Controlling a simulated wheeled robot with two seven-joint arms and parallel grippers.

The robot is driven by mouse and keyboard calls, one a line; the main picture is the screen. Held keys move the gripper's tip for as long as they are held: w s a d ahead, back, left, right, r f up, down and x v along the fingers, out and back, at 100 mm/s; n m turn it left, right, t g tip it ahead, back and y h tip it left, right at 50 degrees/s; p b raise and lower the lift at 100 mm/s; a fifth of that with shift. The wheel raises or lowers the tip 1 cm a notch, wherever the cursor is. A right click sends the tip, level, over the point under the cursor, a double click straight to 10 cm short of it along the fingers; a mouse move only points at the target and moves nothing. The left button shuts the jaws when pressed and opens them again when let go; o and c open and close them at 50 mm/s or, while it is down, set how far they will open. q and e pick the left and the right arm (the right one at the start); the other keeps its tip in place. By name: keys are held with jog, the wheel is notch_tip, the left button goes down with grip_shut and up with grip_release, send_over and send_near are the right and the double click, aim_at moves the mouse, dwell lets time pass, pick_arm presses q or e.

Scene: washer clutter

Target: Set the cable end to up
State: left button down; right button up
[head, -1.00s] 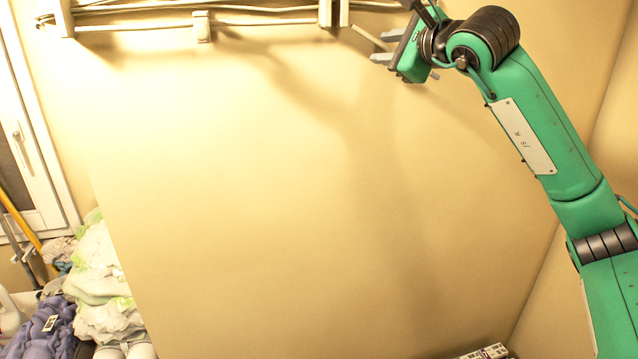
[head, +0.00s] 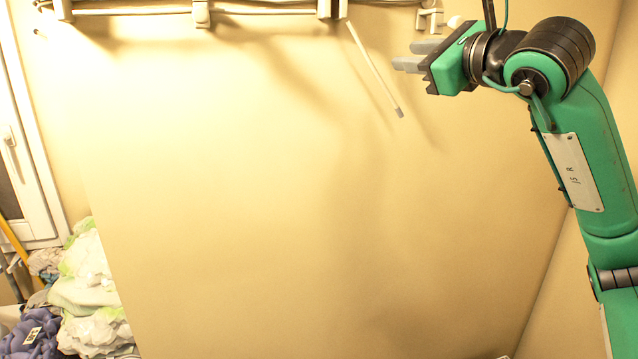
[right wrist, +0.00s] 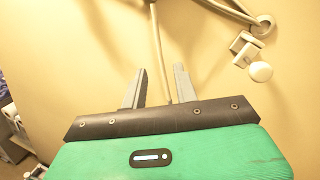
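A thin white cable (head: 374,69) comes out of a white box on the wall and slants down to the right. Its grey cable end (head: 398,112) hangs low, pointing down. My right gripper (head: 400,57) is to the right of the cable, apart from it, its grey fingers pointing left. In the right wrist view the fingers (right wrist: 158,78) stand apart with nothing held. My left gripper is not in view.
White pipes run along the wall top from the white box (head: 331,9). A white bracket with a knob (right wrist: 259,71) is right of the gripper. Piled laundry (head: 88,290) and a window (head: 22,170) are at left. The wall below the cable is bare.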

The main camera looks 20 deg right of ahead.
jog(key=w+a+f+m+g+y, duration=0.1)
jog(key=a+f+g+y, duration=0.5)
jog(key=a+f+y, duration=0.9)
jog(key=shift+w+f+m+y+b, duration=0.45)
jog(key=shift+w+f+y, duration=0.1)
jog(key=shift+f, duration=0.25)
jog(key=shift+f, duration=0.1)
